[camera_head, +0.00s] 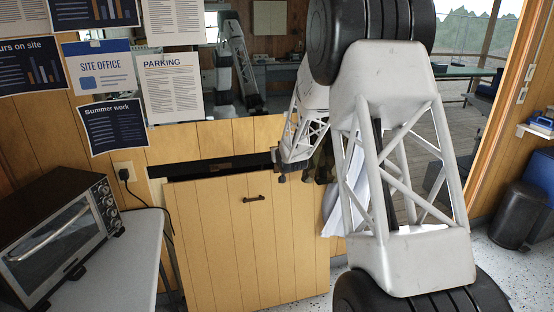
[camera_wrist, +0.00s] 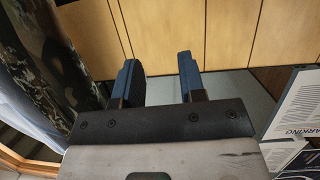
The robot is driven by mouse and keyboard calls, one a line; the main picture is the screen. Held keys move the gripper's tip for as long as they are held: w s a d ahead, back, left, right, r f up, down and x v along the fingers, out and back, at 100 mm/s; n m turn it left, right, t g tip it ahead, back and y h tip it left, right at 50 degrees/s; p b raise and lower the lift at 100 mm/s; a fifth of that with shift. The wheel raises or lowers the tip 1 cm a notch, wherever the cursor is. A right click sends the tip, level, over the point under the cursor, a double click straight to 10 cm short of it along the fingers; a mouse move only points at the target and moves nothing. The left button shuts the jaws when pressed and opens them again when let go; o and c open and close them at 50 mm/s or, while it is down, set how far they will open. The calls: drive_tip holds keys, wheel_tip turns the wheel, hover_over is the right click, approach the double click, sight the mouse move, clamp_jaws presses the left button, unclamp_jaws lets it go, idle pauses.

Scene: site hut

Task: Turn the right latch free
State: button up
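A wooden plank panel (camera_head: 232,240) with a small dark handle (camera_head: 254,198) stands below the wall posters in the head view. A dark gap (camera_head: 205,166) runs along its top edge. My gripper (camera_head: 294,178) is at the panel's upper right corner. In the wrist view my gripper (camera_wrist: 160,68) has its two dark blue fingers apart, with nothing seen between them. The plank surface (camera_wrist: 210,30) lies beyond the fingertips; I cannot tell if they touch it. I cannot make out the right latch in either view; my gripper and arm cover part of that corner.
A toaster oven (camera_head: 62,235) stands on a grey table (camera_head: 140,255) at the left. Posters (camera_head: 170,85) hang above the panel. A white cloth or sheet (camera_head: 340,205) shows behind my arm. A black bin (camera_head: 518,215) stands at the right. Speckled floor is open at lower right.

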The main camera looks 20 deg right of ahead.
drive_tip(key=w+d+f+t, duration=0.3)
drive_tip(key=w+f, duration=0.7)
drive_tip(key=f, duration=0.2)
drive_tip(key=shift+d+f+y, duration=0.4)
drive_tip(key=shift+w, duration=0.15)
drive_tip(key=shift+w, duration=3.75)
clamp_jaws()
